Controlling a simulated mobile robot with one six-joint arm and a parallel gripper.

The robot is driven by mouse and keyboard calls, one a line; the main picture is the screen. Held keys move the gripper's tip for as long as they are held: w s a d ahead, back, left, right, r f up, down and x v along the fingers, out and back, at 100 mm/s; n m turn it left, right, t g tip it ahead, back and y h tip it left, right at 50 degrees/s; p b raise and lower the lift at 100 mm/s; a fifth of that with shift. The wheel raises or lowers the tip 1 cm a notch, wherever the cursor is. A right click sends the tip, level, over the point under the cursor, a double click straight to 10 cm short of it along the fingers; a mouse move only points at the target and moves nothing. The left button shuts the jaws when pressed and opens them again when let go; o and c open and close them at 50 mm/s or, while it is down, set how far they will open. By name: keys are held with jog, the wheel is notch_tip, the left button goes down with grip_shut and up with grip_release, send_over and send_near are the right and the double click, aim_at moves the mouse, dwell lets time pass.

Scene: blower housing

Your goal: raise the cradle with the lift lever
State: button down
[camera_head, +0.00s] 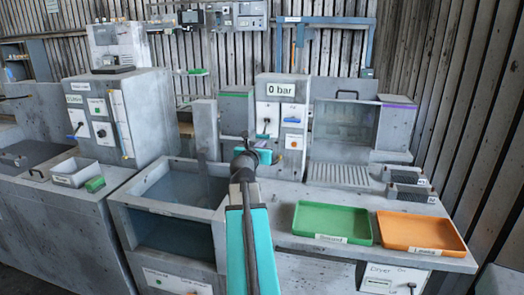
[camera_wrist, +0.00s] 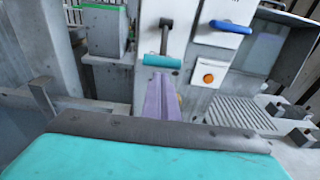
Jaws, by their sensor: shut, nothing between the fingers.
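In the wrist view a lever with a teal crossbar grip (camera_wrist: 162,60) hangs down in front of a white plate on the grey control column. The plate's small dark lever (camera_head: 266,125) also shows in the head view, below the "0 bar" sign. The plate's writing is too small to read. My gripper (camera_wrist: 162,80) is shut and empty, its purple fingers just below the teal grip in the picture; I cannot tell whether they touch it. In the head view my gripper (camera_head: 250,150) is in front of the column, partly hidden by my arm. I cannot make out the cradle.
An open tank (camera_head: 165,207) stands left of my arm. A blue handle (camera_wrist: 230,27) and an orange button (camera_wrist: 208,78) sit right of the lever. A green tray (camera_head: 332,221) and an orange tray (camera_head: 421,232) lie on the bench at right.

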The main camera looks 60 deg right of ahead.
jog(key=shift+a+r, duration=0.1)
jog(key=shift+r, duration=0.35)
jog(key=shift+s+r+p, duration=0.2)
jog(key=shift+r+p, duration=0.05)
jog(key=shift+p, duration=0.45)
jog(key=shift+w+a+y+p, duration=0.2)
jog(key=shift+y+p, duration=0.1)
jog(key=shift+p, duration=0.15)
